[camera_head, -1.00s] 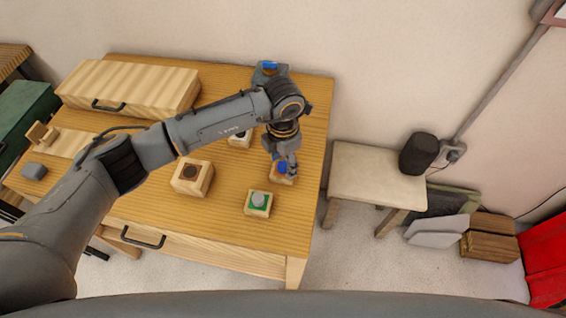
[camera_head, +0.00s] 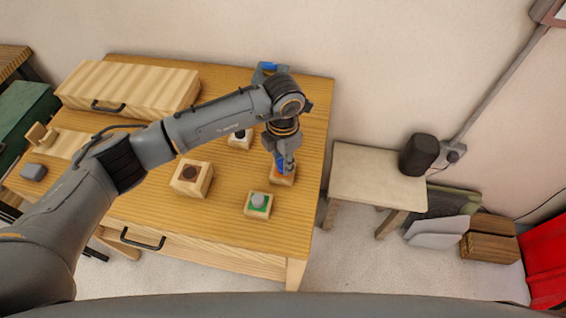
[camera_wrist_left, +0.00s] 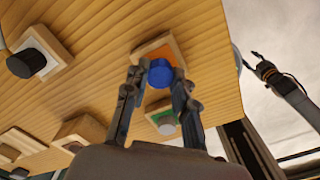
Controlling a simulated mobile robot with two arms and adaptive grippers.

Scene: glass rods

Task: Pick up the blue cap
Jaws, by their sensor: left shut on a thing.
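The blue cap (camera_wrist_left: 161,73) shows in the wrist view as a blue round piece between the two fingertips of my left gripper (camera_wrist_left: 160,82). The gripper is shut on it. Just past the cap is a wooden block (camera_wrist_left: 168,47) with an orange top; I cannot tell whether the cap is clear of it. In the head view my left gripper (camera_head: 285,166) points down over this block (camera_head: 285,180), and only a little blue shows at the fingers. What looks like my right gripper (camera_wrist_left: 257,62) is small at the wrist view's right edge; its jaws are unclear.
A block with a grey cap on green (camera_head: 258,203) stands in front, a block with a brown top (camera_head: 191,177) to the left, and a block with a black cap (camera_head: 240,139) behind. A wooden box (camera_head: 130,85) lies at the back left. The table's right edge is close.

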